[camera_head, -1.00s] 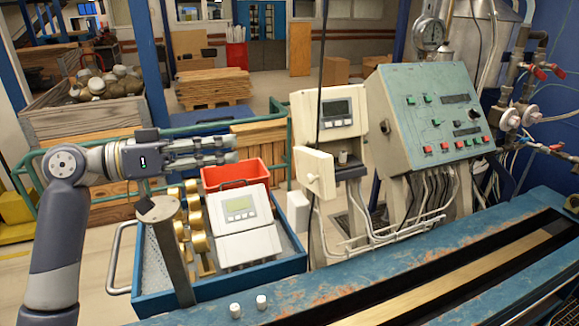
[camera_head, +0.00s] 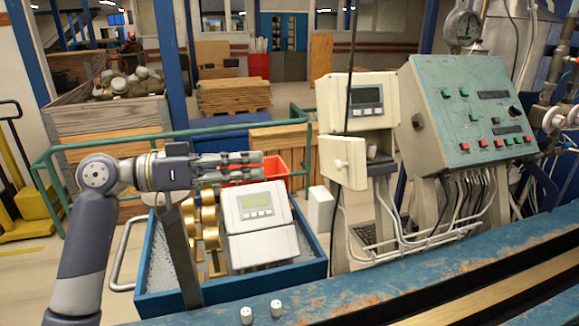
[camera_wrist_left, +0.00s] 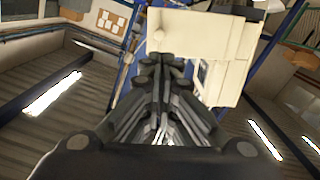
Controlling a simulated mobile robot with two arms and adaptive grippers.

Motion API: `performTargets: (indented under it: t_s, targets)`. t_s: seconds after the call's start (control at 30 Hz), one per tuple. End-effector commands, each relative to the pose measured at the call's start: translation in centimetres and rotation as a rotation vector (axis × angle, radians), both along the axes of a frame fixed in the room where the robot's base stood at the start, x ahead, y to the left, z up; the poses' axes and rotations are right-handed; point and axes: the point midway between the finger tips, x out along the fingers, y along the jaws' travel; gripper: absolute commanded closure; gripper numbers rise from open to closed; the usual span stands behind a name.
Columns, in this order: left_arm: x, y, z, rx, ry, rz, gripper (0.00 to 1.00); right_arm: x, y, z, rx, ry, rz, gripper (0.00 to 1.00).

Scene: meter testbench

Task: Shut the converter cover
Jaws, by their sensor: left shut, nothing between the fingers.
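The converter (camera_head: 357,116) is a cream box with a small grey display on a post, right of the picture's middle in the head view. Its cover (camera_head: 343,161), a cream panel with a small round knob, stands open below the display, swung out to the left. Part of the compartment behind it shows at its right. My left gripper (camera_head: 260,166) is shut and empty, pointing right, to the left of the cover and apart from it in the picture. In the left wrist view a cream panelled body (camera_wrist_left: 195,45) shows beyond the shut fingers (camera_wrist_left: 162,62); I cannot tell which part it is.
A green control console (camera_head: 470,110) stands right of the converter. The blue bench (camera_head: 400,285) with two small white caps runs along the front.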

Motion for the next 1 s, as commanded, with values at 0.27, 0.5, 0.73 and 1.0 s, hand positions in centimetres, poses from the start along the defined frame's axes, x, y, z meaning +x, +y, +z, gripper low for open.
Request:
performTargets:
  t_s: [0.27,0.5,0.73,1.0]
  targets:
    - [1.7,-4.9,0.5,-0.004,0.002,-0.004,1.00,0.2,0.0,2.9,0.001,-0.004,0.000,0.74]
    - [3.5,-9.5,0.2,-0.004,0.003,-0.003,1.00,0.1,0.1,5.1,0.001,-0.003,0.000,0.74]
    - [4.5,-11.9,-0.3,-0.003,0.002,-0.001,1.00,0.0,0.1,6.4,0.001,-0.001,-0.001,0.74]
    - [4.7,-12.5,-0.6,-0.001,0.001,-0.001,1.00,-0.1,0.3,6.5,0.003,0.002,-0.001,0.74]
